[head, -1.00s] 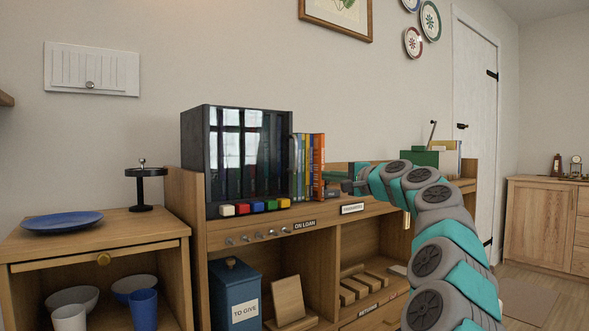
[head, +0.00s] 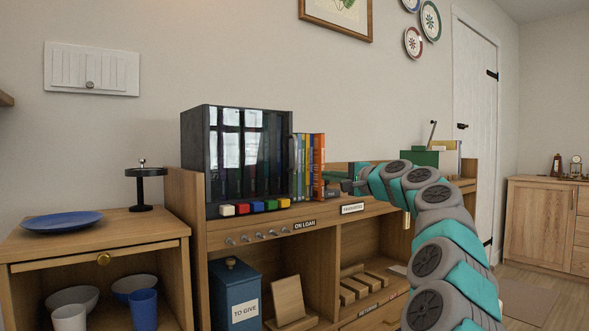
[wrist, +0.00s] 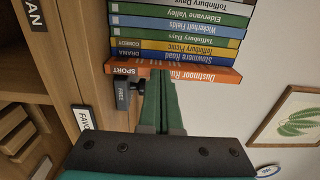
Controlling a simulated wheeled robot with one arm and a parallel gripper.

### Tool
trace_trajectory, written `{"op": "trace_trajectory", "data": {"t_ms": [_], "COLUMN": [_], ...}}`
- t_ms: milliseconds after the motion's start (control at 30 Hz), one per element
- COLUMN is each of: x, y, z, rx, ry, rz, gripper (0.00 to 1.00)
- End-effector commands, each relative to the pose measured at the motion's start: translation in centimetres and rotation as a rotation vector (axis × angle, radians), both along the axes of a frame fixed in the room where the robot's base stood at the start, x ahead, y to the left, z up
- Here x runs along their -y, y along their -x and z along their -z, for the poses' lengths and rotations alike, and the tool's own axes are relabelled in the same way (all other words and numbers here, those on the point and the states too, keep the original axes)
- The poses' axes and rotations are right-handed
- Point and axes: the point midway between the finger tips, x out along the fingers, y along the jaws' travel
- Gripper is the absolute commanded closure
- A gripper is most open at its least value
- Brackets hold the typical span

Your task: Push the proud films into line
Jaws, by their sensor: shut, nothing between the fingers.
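A row of upright films (head: 304,166) stands on the shelf right of the black glass-fronted cabinet. In the wrist view their titled spines are green, blue and yellow. The orange film (wrist: 200,75) is the end one nearest my gripper; it also shows in the head view (head: 319,165). My gripper (head: 348,187) is shut and empty, just right of the orange film. In the wrist view the dark green fingers (wrist: 163,85) overlap part of the orange spine; I cannot tell whether they touch it. How far each spine sticks out is hard to judge.
A dark block (wrist: 128,86) with a small label stands beside the orange film. The black cabinet (head: 248,155) with coloured buttons bounds the row on the left. A green box (head: 421,158) stands farther right, behind my arm. The shelf front carries small label plates (head: 352,208).

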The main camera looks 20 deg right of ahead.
Motion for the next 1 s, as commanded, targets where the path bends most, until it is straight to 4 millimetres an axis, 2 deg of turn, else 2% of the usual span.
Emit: {"op": "trace_trajectory", "data": {"t_ms": [367, 1000], "x": [-0.1, -0.6], "y": [-0.2, -1.6], "z": [-0.1, -0.1], "rx": [0.000, 0.000], "ry": [0.000, 0.001], "rz": [0.000, 0.000], "gripper": [1.00, 1.00]}}
